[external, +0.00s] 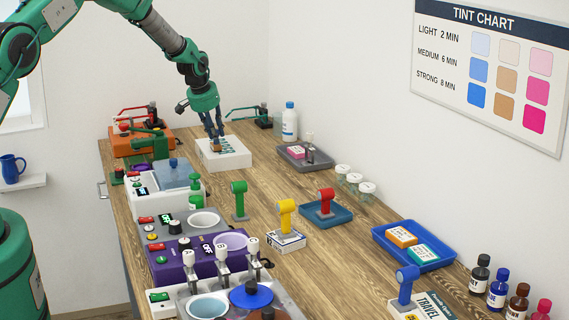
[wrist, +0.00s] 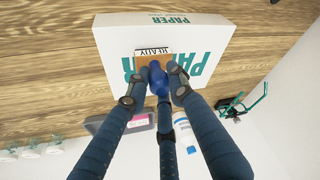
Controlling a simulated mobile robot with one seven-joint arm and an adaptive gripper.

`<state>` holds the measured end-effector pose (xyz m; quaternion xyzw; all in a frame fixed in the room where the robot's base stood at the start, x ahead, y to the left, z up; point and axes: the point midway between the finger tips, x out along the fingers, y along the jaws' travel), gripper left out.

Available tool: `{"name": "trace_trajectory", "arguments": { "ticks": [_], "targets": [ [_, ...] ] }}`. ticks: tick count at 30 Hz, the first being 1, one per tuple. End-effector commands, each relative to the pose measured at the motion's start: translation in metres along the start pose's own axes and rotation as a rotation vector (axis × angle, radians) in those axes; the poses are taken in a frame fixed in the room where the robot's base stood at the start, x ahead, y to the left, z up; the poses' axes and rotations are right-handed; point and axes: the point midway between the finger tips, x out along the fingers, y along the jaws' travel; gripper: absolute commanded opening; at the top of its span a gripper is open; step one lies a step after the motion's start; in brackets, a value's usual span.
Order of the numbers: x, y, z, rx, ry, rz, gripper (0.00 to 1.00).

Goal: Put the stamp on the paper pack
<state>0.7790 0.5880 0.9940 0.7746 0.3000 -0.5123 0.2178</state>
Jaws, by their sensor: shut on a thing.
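My gripper (external: 214,138) is shut on the stamp (external: 215,147), over the white paper pack (external: 235,158) at the back of the bench. In the wrist view my dark blue fingers (wrist: 157,88) close around the stamp's blue handle. Its wooden base (wrist: 152,60) with a lettered white edge shows beyond the fingertips. The base overlaps the pack's green lettering (wrist: 195,65) in this view. The stamp is at or just above the pack's top; I cannot tell whether it touches. The fingers hide part of the handle.
A grey tray (external: 293,160) with a pink item and a white bottle (external: 290,124) stand right of the pack. A lidded white machine (external: 158,202) is in front-left, an orange machine (external: 130,145) at left. Green, yellow and red handheld tools stand nearer.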

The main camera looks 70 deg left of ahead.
Motion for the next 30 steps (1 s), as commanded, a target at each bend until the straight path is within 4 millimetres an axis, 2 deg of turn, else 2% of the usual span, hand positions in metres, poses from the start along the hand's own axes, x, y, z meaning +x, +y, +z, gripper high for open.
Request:
{"name": "trace_trajectory", "arguments": {
  "ticks": [1,2,4,5,20,26,30],
  "targets": [
    [0.002,0.000,0.001,0.000,0.000,0.000,0.00],
    [0.002,0.000,0.001,0.000,0.000,0.000,0.24],
    [0.002,0.000,0.001,0.000,0.000,0.000,0.38],
    [0.001,0.000,0.001,0.000,0.000,0.000,0.41],
    [-0.005,0.000,-0.001,0.000,0.001,0.000,0.41],
    [-0.022,0.000,-0.001,0.000,0.001,0.000,0.41],
    [-0.041,0.000,-0.001,0.000,0.001,0.000,0.41]
  ]
}}
